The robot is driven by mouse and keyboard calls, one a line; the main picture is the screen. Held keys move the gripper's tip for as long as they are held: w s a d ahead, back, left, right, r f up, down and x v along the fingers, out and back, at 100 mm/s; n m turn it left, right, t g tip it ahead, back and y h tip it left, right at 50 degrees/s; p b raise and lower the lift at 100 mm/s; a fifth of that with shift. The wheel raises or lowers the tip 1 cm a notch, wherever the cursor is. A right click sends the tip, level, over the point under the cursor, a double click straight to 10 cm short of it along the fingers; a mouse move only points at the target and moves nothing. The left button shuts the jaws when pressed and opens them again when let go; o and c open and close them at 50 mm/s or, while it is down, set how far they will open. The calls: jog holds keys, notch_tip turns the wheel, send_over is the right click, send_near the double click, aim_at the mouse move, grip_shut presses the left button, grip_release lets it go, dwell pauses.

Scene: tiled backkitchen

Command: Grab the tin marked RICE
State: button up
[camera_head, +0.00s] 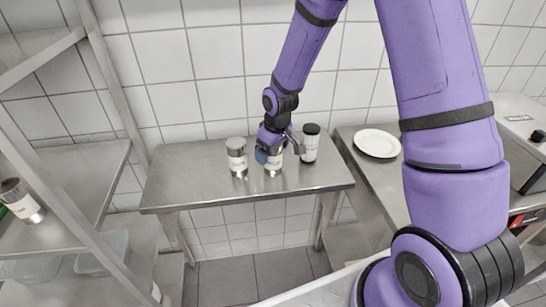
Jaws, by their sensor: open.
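Three tins stand in a row on a metal table (170,187). The left tin (237,158) is silver with a grey lid and a pale label. The middle tin (273,168) is silver and partly hidden by my gripper. The right tin (310,147) has a dark lid and a pale label. The lettering is too small to read, so I cannot tell which one is marked RICE. My gripper (276,150) is open at the top of the middle tin, between the other two. I cannot tell whether its fingers touch that tin.
A white plate (377,143) lies on the counter to the right. A metal shelf rack on the left holds another labelled tin (22,203) and clear containers (105,252). A tiled wall (180,70) stands behind the table. The table's left part is clear.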

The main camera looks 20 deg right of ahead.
jog(key=c, duration=1.2)
jog(key=shift+r, duration=0.2)
jog(key=r, duration=0.3)
jog(key=shift+s+a+r, duration=0.15)
jog(key=shift+s+r, duration=0.05)
jog(key=shift+s, duration=0.05)
jog(key=shift+s+a+r, duration=0.2)
jog(key=shift+s+a, duration=0.9)
jog(key=shift+s, duration=1.2)
jog(key=shift+s+a+r, duration=0.25)
jog(key=shift+s+a, duration=0.9)
jog(key=shift+s, duration=1.2)
jog(key=shift+s+a+r, duration=0.2)
jog(key=shift+s+a, duration=0.9)
jog(key=shift+s, duration=1.2)
